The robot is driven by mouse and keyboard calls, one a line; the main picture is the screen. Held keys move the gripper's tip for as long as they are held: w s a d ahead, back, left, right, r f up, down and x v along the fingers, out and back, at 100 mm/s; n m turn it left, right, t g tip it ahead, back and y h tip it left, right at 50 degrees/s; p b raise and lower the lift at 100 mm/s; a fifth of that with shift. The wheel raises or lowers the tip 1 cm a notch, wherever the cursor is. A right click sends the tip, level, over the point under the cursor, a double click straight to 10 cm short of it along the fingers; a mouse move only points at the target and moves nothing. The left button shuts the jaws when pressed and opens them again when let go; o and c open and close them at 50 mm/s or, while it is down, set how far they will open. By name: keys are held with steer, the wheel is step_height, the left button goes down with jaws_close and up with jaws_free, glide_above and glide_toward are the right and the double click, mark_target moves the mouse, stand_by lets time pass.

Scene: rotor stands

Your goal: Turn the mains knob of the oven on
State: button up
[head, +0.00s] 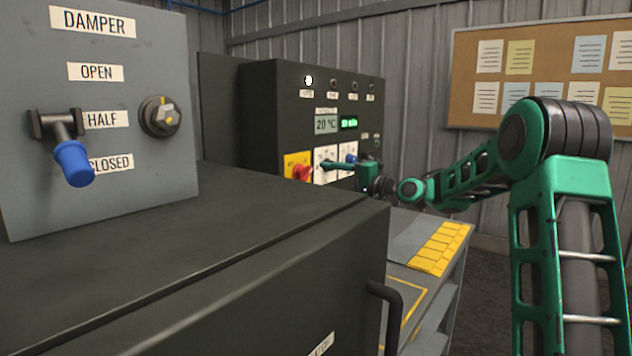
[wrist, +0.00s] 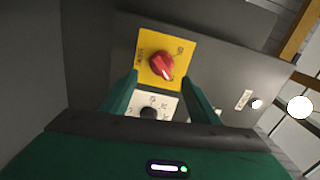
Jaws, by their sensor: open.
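The mains knob (head: 302,173) is red and sits on a yellow plate (head: 291,160) at the lower left of the dark oven control box (head: 262,110). In the wrist view the red knob (wrist: 162,66) shows near the middle top on its yellow plate (wrist: 180,50), with a pale mark on one end. My gripper (wrist: 168,82) is open, its two green fingers on either side below the knob, apart from it. In the head view my gripper (head: 335,165) is small, in front of the panel to the right of the red knob. The plate's labels are too small to read surely.
A black knob (wrist: 148,112) on a white plate lies between my fingers' bases. The damper panel (head: 100,205) with a blue-handled lever (head: 73,163) stands at left. The display (head: 326,124) reads 20 °C. A bench (head: 400,245) with yellow marking lies below the arm.

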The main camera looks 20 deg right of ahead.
steer(key=shift+v, duration=1.2)
steer(key=shift+f, duration=0.1)
steer(key=s+d+f+n+g+h, duration=0.2)
steer(key=s+f+g+h, duration=0.15)
steer(key=s+f, duration=0.45)
steer(key=s+d+f+n+g+h, duration=0.2)
steer(key=s+d+f+g+h, duration=0.15)
steer(key=s+f, duration=0.45)
steer(key=s+d+f+g+h, duration=0.1)
steer(key=s+f+g, duration=0.1)
steer(key=s, duration=1.1)
steer(key=s+d+f+g+h, duration=0.1)
steer(key=s+d+f+g, duration=0.1)
steer(key=s, duration=1.1)
steer(key=s+d+f+g+h, duration=0.1)
steer(key=s+f+g, duration=0.1)
steer(key=s, duration=1.1)
steer(key=shift+d+m+g, duration=0.3)
steer(key=shift+d+g, duration=0.1)
steer(key=shift+g, duration=0.5)
